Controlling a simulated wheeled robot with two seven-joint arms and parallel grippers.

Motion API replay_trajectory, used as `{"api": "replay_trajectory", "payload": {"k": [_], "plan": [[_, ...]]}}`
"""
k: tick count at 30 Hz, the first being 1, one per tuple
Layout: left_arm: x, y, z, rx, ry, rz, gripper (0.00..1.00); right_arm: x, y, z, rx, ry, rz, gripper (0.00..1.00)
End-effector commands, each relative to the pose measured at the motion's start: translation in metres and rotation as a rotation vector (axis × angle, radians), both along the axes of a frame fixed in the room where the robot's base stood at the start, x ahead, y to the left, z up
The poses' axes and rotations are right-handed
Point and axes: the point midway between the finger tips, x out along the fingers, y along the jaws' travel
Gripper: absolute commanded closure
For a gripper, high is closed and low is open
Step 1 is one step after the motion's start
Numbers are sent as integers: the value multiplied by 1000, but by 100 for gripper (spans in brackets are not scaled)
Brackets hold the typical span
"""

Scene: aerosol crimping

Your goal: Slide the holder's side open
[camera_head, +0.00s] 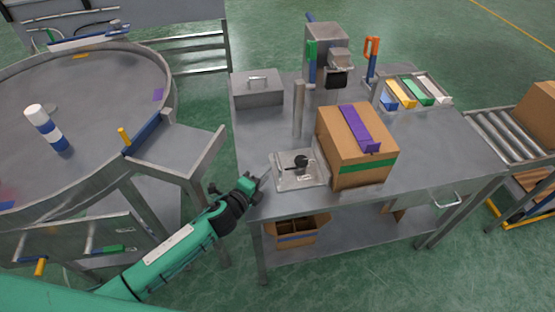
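The holder, as far as I can tell, is the small pale metal fixture (312,182) at the table's near left edge. A black round part and a thin dark rod show on top of it. Whether its side is open or closed is too small to tell. My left gripper (263,182) is at the table's near left corner, just left of the holder and seemingly apart from it. Its fingers are small and dark, and I cannot tell whether they are open. My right gripper is not in view.
A cardboard box (352,158) with a purple item (358,126) on top stands right of the holder. Behind are a metal post (299,108), a grey lidded box (257,92) and a crimping machine (326,45). The table's right part (450,137) is clear.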

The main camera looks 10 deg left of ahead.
Motion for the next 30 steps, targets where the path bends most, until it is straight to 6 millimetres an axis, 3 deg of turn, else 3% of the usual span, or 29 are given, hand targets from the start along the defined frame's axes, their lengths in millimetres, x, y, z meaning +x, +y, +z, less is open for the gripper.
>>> {"api": "replay_trajectory", "payload": {"k": [6,12,27,30], "plan": [[37,-19,-5,-2,0,1,67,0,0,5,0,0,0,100],[61,-30,-10,-1,-1,1,67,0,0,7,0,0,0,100],[72,-36,-12,-1,0,1,67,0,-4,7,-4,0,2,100],[72,-36,-12,0,1,1,86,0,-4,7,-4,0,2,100]]}}
